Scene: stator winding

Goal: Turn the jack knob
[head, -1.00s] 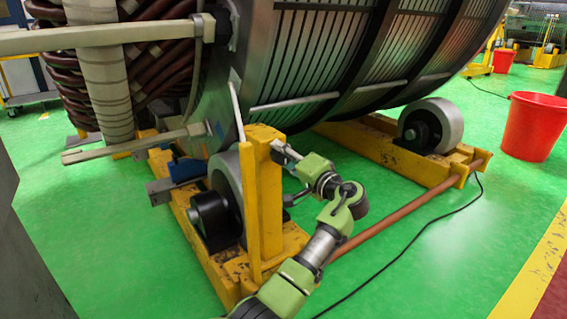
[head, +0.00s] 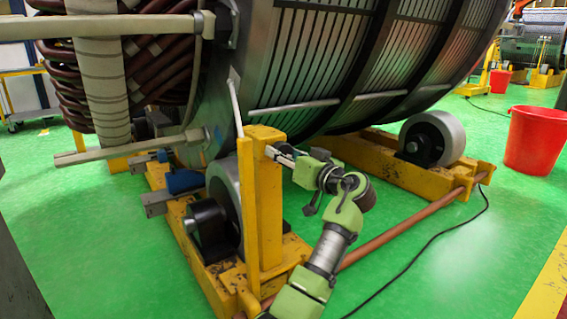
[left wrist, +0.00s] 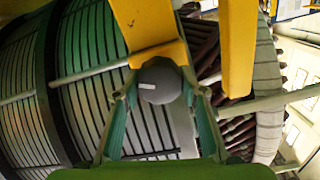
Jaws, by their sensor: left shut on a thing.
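The jack knob (left wrist: 160,81) is a dark grey round knob with a white mark, seen between the fingers in the left wrist view. My left gripper (left wrist: 160,88) is shut on it, one finger on each side. In the head view the left gripper (head: 279,155) is at the upper part of a yellow upright post (head: 259,205), on its right side. The knob cannot be made out there. My right gripper is in neither view.
The large stator (head: 310,60) rests above yellow roller stands with grey rollers (head: 433,138). A brown bar (head: 395,228) and a black cable (head: 425,255) lie on the right. A red bucket (head: 536,140) stands on the green floor.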

